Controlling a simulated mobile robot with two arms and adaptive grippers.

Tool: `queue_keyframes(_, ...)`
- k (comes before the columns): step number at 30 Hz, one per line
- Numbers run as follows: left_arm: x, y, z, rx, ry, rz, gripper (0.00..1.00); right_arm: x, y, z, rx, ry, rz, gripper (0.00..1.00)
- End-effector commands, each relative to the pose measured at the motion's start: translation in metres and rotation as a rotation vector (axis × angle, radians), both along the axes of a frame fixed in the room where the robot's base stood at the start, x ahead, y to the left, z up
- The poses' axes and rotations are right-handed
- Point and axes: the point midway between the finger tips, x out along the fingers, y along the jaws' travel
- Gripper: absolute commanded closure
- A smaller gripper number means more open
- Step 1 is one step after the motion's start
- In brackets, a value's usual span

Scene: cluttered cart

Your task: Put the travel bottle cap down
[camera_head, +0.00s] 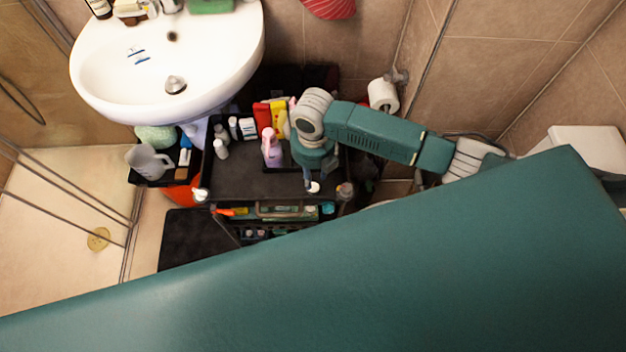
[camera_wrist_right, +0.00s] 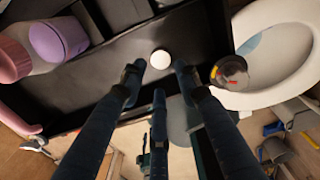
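A small white round cap, seemingly the travel bottle cap (camera_head: 314,187), shows near the front edge of the black cart top (camera_head: 240,182). In the right wrist view the cap (camera_wrist_right: 160,60) is just beyond my fingertips, with dark tray surface around it. My right gripper (camera_head: 311,186) reaches down to the cart's front right part. In the wrist view its fingers (camera_wrist_right: 158,80) are spread, with visible gaps between the cap and the fingertips on either side. I cannot tell whether the cap touches the tray. My left gripper is not in view.
A pink-and-lilac pump bottle (camera_head: 271,150) stands behind and left of the gripper. A clear bottle (camera_head: 345,191) is at the front right corner, a white-topped one (camera_head: 200,194) at the front left. The middle of the cart top is clear. A toilet (camera_wrist_right: 275,55) is close on the right.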

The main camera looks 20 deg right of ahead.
Motion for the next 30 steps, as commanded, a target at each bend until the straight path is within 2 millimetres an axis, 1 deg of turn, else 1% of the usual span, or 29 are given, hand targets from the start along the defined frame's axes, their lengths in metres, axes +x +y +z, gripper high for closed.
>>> queue_keyframes(1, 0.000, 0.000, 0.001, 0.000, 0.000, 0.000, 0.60, 0.001, 0.000, 0.012, 0.000, -0.005, 0.003, 0.68)
queue_keyframes(3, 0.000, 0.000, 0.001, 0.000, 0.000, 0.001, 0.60, 0.001, 0.000, 0.025, 0.000, -0.003, 0.001, 0.68)
queue_keyframes(6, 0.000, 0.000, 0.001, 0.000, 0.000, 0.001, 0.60, 0.001, 0.000, 0.040, -0.001, -0.003, 0.001, 0.68)
queue_keyframes(10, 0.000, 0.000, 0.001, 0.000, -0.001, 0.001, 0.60, 0.000, 0.000, 0.051, 0.000, -0.001, 0.000, 0.68)
queue_keyframes(15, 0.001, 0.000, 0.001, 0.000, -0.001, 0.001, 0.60, 0.000, 0.000, 0.055, -0.001, 0.000, 0.000, 0.68)
queue_keyframes(30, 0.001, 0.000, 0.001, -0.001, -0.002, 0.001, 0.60, 0.000, 0.000, 0.055, 0.000, 0.001, 0.000, 0.68)
